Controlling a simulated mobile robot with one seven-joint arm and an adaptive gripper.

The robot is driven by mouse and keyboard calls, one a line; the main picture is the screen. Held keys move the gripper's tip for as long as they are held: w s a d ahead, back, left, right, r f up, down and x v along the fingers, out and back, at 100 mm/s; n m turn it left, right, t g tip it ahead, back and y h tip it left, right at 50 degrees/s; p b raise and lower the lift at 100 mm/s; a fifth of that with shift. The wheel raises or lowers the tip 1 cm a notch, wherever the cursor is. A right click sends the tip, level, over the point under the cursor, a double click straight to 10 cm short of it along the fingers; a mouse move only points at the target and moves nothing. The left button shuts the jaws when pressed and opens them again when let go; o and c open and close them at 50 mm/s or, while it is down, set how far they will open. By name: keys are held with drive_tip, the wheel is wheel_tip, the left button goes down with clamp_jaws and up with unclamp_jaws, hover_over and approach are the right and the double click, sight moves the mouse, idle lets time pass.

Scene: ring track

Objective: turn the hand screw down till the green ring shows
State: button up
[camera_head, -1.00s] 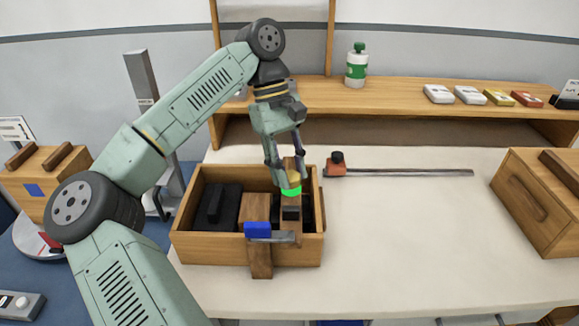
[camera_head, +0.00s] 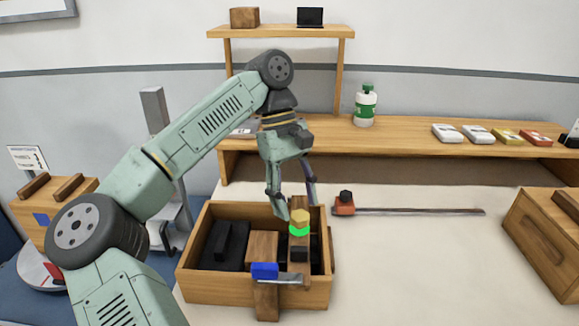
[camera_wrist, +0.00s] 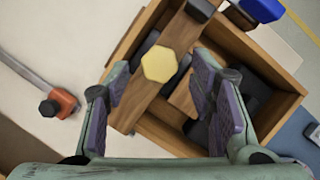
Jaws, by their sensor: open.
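A bright green ring (camera_head: 299,230) shows just under the knob in the head view. In the wrist view the knob (camera_wrist: 159,64) lies ahead of the fingertips, seen from above, and hides the ring. My gripper (camera_head: 297,200) is open and empty. Its fingers are spread above and behind the knob, apart from it as far as I can tell.
The box also holds a black block (camera_head: 222,246) and a wooden block; a blue-ended clamp (camera_head: 265,270) sits at its front wall. An orange-headed bar clamp (camera_head: 345,204) lies behind right. A wooden case (camera_head: 543,240) stands at right. The bench between is clear.

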drive_tip(key=v, duration=0.9)
drive_tip(key=shift+r, duration=0.4)
drive_tip(key=shift+f, duration=0.1)
